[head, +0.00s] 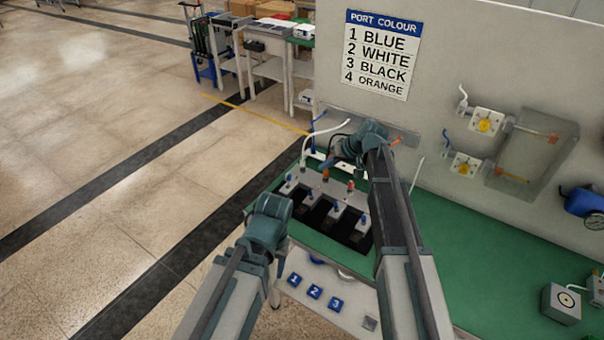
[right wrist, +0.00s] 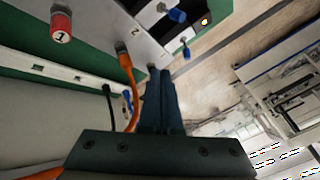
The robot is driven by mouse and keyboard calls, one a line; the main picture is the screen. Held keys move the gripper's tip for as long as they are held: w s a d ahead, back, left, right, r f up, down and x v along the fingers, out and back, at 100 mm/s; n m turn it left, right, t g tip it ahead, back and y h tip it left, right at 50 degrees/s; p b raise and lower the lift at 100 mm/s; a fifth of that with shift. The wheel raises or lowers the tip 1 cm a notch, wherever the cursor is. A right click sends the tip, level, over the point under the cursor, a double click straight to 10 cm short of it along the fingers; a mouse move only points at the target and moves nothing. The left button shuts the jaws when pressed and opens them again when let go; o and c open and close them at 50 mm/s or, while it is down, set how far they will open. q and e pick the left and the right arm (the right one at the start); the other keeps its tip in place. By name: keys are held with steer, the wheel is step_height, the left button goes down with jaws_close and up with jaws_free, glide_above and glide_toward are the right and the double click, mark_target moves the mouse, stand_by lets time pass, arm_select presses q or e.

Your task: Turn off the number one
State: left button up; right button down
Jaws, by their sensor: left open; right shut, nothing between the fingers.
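A grey valve block (head: 307,181) with several blue levers (head: 336,206) sits on the green bench. In the right wrist view a red cap marked 1 (right wrist: 61,24) stands on the block, with blue levers (right wrist: 177,15) further right. Blue tags 1 (head: 294,279), 2 (head: 314,291) and 3 (head: 336,303) are on the bench front. My right gripper (head: 328,162) is shut and empty above the block's back edge; its fingers (right wrist: 160,72) show by an orange hose (right wrist: 129,80). My left gripper (head: 276,296) is open and empty, low before the bench, partly hidden by its arm.
A port colour sign (head: 379,55) hangs on the wall: 1 blue, 2 white, 3 black, 4 orange. A white hose (head: 322,132) rises behind the block. The green bench top (head: 480,265) is clear in the middle.

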mark_target(289, 180)
steer(key=b+x, duration=0.8)
steer(key=x, duration=0.2)
steer(key=shift+d+f, duration=0.1)
steer(key=shift+f, duration=0.05)
steer(key=a, duration=0.1)
steer(key=a+r, duration=0.1)
steer(key=a, duration=0.1)
steer(key=shift+s+p, duration=0.15)
steer(key=shift+p, duration=0.25)
steer(key=shift+a, duration=0.55)
